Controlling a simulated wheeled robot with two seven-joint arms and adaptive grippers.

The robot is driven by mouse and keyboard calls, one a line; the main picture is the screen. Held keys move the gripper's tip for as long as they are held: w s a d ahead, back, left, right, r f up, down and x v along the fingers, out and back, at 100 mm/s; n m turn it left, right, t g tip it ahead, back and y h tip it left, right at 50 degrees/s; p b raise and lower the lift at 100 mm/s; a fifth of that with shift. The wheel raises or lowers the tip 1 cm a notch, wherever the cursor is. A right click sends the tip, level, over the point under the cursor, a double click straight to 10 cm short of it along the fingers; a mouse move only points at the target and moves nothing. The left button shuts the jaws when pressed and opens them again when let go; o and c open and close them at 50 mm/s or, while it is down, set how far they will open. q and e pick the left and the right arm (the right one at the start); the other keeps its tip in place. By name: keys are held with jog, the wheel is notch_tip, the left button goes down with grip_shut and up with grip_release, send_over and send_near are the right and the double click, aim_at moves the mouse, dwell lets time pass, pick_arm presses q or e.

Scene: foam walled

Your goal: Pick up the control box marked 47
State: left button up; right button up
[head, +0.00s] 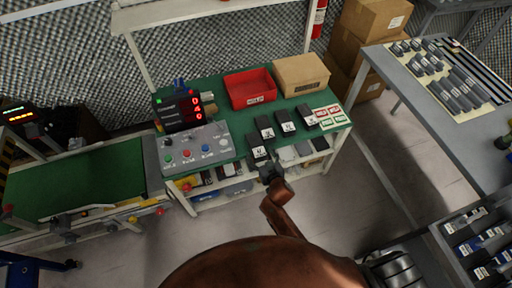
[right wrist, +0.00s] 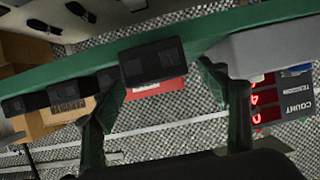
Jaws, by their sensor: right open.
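Several dark control boxes with white labels lie on the green bench top (head: 226,117) in the head view. One box (head: 259,153) is at the front edge; others (head: 265,128), (head: 286,122), (head: 307,115) lie behind it and to its right. The labels are too small to read, so I cannot tell which is marked 47. My right gripper (head: 270,172) is at the bench's front edge, beside the front box. In the right wrist view my right gripper (right wrist: 163,75) is open, with a dark box (right wrist: 152,60) showing between its fingertips. Contact is unclear. My left gripper is out of view.
A grey button panel (head: 193,148) and a red-digit counter display (head: 180,110) stand left of the boxes. A red bin (head: 250,89) and a cardboard box (head: 300,74) stand behind. Green and red label cards (head: 328,117) lie right. A grey table (head: 430,110) stands farther right.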

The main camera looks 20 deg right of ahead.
aim_at(256, 147)
jog(key=x, duration=0.2)
jog(key=shift+w+f+b, duration=0.25)
jog(key=shift+f+b, duration=0.1)
jog(key=shift+f, duration=0.05)
jog(key=shift+w, duration=0.35)
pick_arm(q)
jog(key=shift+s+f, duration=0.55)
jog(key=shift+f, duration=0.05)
pick_arm(e)
jog(key=shift+c, duration=0.2)
